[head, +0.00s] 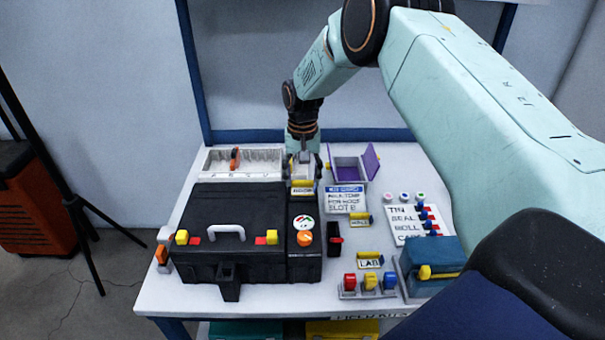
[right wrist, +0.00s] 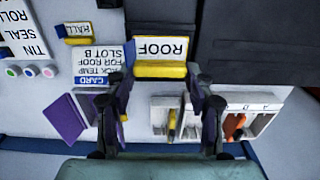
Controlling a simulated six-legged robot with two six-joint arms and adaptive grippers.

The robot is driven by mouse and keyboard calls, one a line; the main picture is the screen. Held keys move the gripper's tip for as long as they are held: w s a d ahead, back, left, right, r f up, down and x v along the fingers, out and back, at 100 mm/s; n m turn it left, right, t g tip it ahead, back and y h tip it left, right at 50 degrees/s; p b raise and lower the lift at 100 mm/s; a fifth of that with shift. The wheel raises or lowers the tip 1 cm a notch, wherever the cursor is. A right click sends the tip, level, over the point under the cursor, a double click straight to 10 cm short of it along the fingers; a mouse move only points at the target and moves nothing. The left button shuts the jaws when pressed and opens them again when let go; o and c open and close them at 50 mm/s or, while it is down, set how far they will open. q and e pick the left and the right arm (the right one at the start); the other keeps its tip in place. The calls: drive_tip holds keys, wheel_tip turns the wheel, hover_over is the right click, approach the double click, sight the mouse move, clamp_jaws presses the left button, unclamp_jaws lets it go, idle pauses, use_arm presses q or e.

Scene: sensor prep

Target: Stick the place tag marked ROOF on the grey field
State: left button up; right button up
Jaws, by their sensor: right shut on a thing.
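The place tag marked ROOF (head: 302,190) is a white label with a yellow grip bar. My right gripper (head: 303,176) is shut on it, just behind the right part of the black case (head: 228,208). In the right wrist view the tag (right wrist: 160,50) sits between the fingertips (right wrist: 160,76), its lettering facing the camera and upside down. I cannot tell whether the tag touches a surface below. A separate grey field cannot be made out clearly; the gripper and tag may cover it. My left gripper is not in view.
A task card (head: 345,199) and a purple-lidded box (head: 352,166) stand right of the gripper. A white tray (head: 262,163) is at its left. Tags HALL (head: 361,220) and LAB (head: 370,261) lie nearer the front. A blue box (head: 433,260) stands at the right.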

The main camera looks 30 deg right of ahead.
drive_tip(key=shift+f, duration=0.3)
idle(0.7)
drive_tip(key=shift+p, duration=0.5)
drive_tip(key=shift+f, duration=0.15)
idle(0.8)
drive_tip(key=o, duration=0.9)
drive_tip(key=shift+o, duration=1.4)
